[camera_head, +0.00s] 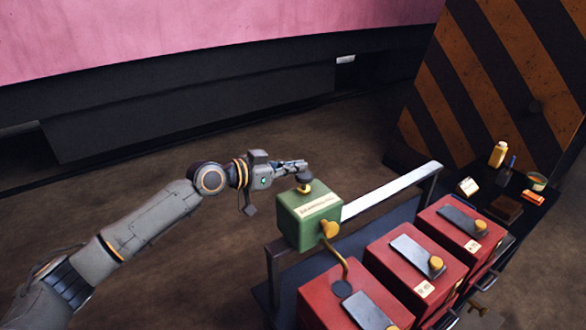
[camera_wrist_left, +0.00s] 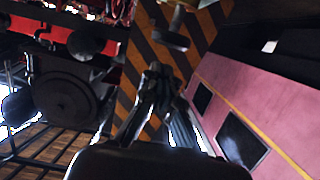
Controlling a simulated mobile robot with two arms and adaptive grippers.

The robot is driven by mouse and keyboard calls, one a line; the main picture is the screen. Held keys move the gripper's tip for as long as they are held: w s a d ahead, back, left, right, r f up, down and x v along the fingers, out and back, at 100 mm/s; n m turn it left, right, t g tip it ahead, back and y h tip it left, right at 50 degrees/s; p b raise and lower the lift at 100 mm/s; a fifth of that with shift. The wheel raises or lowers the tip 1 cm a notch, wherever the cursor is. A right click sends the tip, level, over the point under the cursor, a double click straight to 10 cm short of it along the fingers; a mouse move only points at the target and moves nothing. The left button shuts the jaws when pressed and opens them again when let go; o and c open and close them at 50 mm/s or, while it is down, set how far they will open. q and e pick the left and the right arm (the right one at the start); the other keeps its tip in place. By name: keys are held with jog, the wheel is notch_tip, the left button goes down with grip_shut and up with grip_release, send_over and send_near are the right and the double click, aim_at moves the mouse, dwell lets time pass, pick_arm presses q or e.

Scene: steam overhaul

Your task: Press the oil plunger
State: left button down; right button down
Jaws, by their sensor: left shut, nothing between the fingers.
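The oil plunger has a dark knob (camera_head: 304,178) on a short yellow stem and stands on top of a green box (camera_head: 308,212) with a cream label. My left gripper (camera_head: 300,167) is shut and empty, reaching in from the left with its fingertips at the knob, just above it. I cannot tell whether they touch. In the left wrist view the closed fingers (camera_wrist_left: 164,78) point up the picture toward a dark T-shaped thing, which I cannot surely identify. My right gripper is not in view.
Several red boxes (camera_head: 415,262) with grey plates and yellow knobs stand right of the green box, with a metal rail (camera_head: 392,190) behind them. A dark shelf at the right holds a yellow bottle (camera_head: 498,154) and other small items. Floor is clear behind the arm.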

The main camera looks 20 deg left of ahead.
pick_arm(q)
jog(key=b+v, duration=0.3)
jog(key=v, duration=0.6)
jog(key=shift+s+a+b, duration=0.25)
jog(key=shift+b, duration=0.15)
dwell(0.9)
notch_tip(320, 180, up, 3)
jog(key=b, duration=0.4)
jog(key=shift+w+f+b, duration=0.1)
jog(key=shift+b, duration=0.2)
